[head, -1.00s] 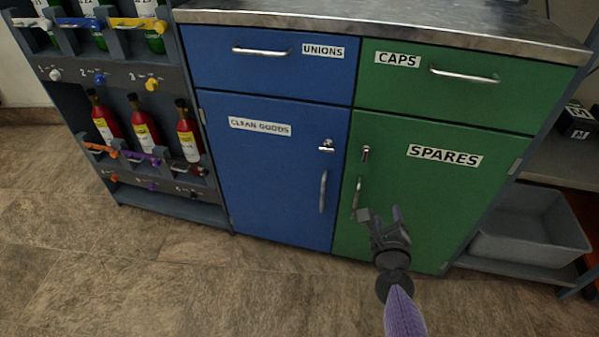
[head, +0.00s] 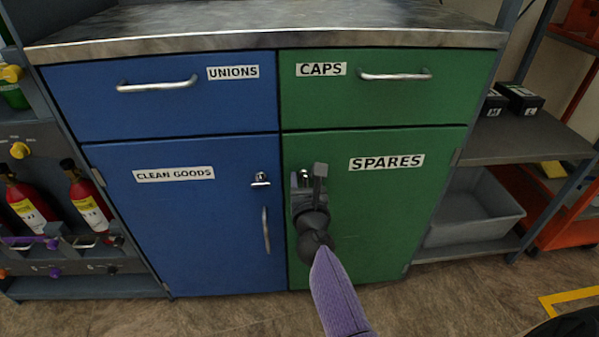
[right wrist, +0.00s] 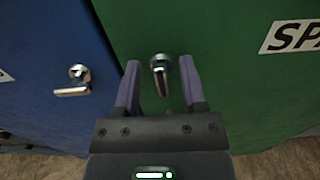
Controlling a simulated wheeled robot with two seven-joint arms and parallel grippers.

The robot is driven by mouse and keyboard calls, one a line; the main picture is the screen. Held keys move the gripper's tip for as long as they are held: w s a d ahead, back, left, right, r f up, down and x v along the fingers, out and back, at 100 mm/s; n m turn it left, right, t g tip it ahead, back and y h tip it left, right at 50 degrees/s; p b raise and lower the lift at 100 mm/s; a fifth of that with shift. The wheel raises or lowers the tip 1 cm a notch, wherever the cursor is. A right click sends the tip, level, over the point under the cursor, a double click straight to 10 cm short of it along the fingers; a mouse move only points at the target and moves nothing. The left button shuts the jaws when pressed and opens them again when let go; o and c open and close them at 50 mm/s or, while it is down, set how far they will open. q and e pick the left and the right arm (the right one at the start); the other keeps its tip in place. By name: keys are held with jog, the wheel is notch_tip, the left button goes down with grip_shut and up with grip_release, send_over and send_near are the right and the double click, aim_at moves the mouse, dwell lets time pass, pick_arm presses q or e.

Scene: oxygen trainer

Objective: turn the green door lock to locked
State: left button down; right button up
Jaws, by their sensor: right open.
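The green SPARES door (head: 385,220) is closed. Its lock (right wrist: 161,74), a round silver piece with a small lever pointing down, shows in the right wrist view. In the head view my right gripper (head: 308,178) covers most of the lock. My right gripper, also in the right wrist view (right wrist: 160,88), is open with one finger on each side of the lock lever. I cannot tell whether a finger touches it. The green door's handle is hidden behind my arm in the head view. My left gripper is out of view.
The blue CLEAN GOODS door (head: 190,230) is on the left, with its own lock (head: 261,180), lever pointing sideways, and handle (head: 266,230). Two drawers sit above under a metal worktop (head: 250,22). A bottle rack stands left, and a grey bin (head: 470,212) right.

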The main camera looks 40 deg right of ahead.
jog(key=shift+s, duration=0.1)
jog(key=shift+c, duration=0.3)
grip_shut()
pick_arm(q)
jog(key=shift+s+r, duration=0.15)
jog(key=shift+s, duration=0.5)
